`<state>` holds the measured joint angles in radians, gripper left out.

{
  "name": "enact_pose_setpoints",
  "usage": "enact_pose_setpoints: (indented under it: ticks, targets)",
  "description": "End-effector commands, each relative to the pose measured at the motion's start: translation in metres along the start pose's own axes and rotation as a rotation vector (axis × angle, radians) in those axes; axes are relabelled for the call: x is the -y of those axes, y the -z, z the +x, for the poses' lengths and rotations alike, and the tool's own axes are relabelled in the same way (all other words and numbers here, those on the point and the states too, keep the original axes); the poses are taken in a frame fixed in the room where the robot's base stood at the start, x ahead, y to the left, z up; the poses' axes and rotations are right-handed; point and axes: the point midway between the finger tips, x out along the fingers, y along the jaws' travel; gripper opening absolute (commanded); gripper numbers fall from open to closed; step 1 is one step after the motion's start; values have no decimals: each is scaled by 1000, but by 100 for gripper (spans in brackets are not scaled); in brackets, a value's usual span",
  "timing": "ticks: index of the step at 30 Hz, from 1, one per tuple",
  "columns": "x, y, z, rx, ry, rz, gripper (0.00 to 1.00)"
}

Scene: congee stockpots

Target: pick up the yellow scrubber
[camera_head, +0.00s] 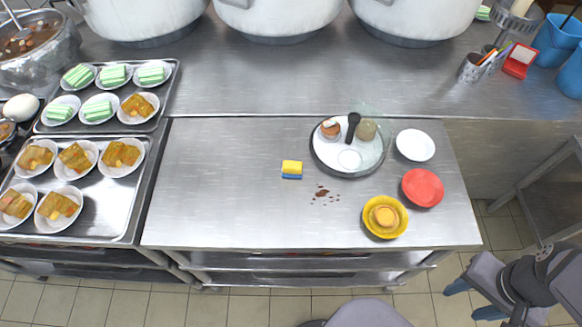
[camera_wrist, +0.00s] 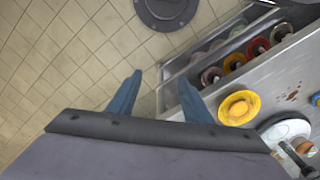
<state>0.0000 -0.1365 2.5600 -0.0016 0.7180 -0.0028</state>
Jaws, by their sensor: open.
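The yellow scrubber (camera_head: 291,167) has a blue underside. It lies flat on the bare steel table, left of the brown stain and the tray. My gripper (camera_head: 472,298) is at the lower right of the head view, beyond the table's front right corner and well apart from the scrubber. In the wrist view my gripper (camera_wrist: 158,95) shows two blue fingers spread wide with nothing between them. A small patch at the right edge of the wrist view is too cut off for me to tell if it is the scrubber.
A round tray (camera_head: 348,171) holds a white plate, jars and a black-handled tool. A yellow bowl (camera_head: 370,226), red plate (camera_head: 423,187) and white plate (camera_head: 415,145) stand near it. Brown crumbs (camera_head: 322,193) lie beside the scrubber. Dish trays (camera_head: 126,231) stand left. The table's left middle is clear.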

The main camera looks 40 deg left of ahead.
Motion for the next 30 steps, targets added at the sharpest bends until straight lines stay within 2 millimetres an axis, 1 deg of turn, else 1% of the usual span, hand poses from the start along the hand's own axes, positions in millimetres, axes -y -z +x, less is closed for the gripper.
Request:
enact_pose_setpoints:
  ticks: [4,5,6,7,8,16,20,23,26,29,30]
  targets:
    - [0,0,0,0,0,0,46]
    - [0,0,0,0,0,0,50]
    - [0,0,0,0,0,0,60]
    - [0,0,0,0,0,0,67]
    - [0,0,0,0,0,0,69]
    - [0,0,0,0,0,-1,69]
    - [5,9,-2,1,0,-15,69]
    - [17,26,-6,0,0,-45,69]
    - [38,52,-12,0,0,-91,69]
    - [73,83,-17,1,0,-152,69]
    - [90,95,-19,1,0,-179,69]
